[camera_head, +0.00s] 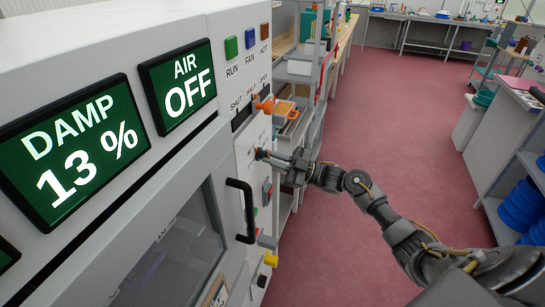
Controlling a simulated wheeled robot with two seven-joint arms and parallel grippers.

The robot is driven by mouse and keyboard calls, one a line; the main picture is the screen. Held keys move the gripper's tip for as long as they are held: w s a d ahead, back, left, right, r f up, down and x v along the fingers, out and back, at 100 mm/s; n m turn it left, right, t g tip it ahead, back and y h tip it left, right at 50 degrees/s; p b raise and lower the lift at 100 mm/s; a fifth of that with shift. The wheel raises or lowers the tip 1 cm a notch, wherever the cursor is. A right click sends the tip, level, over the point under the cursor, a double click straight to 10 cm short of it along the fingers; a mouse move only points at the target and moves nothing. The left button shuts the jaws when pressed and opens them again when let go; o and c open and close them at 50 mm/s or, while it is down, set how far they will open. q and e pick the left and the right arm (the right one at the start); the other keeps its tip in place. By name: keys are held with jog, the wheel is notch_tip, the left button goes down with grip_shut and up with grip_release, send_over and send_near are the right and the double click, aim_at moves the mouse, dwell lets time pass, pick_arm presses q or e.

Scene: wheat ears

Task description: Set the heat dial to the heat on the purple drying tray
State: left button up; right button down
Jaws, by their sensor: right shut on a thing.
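My right gripper (266,156) reaches in from the right to the dryer's narrow control panel. It is shut on a small dark knob there, at the place of the heat dial. The fingers hide most of the knob, and its pointer and marks are too small to read. A purple rim, perhaps of the purple drying tray (150,268), shows dimly behind the dryer's window. No heat value on it can be read. My left gripper is not in view.
The dryer's screens read DAMP 13 % (75,155) and AIR OFF (185,87). An orange lever (265,106) sits above my gripper, under SHUT, HALF and OPEN. A black door handle (241,210), a red button (268,192) and a yellow knob (271,260) are below. Open red floor lies right.

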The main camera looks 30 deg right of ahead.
dwell(0.4)
jog(key=c, duration=1.5)
grip_release()
jog(key=b+v, duration=0.4)
jog(key=v, duration=0.7)
jog(key=shift+a+b, duration=0.1)
jog(key=shift+b, duration=0.2)
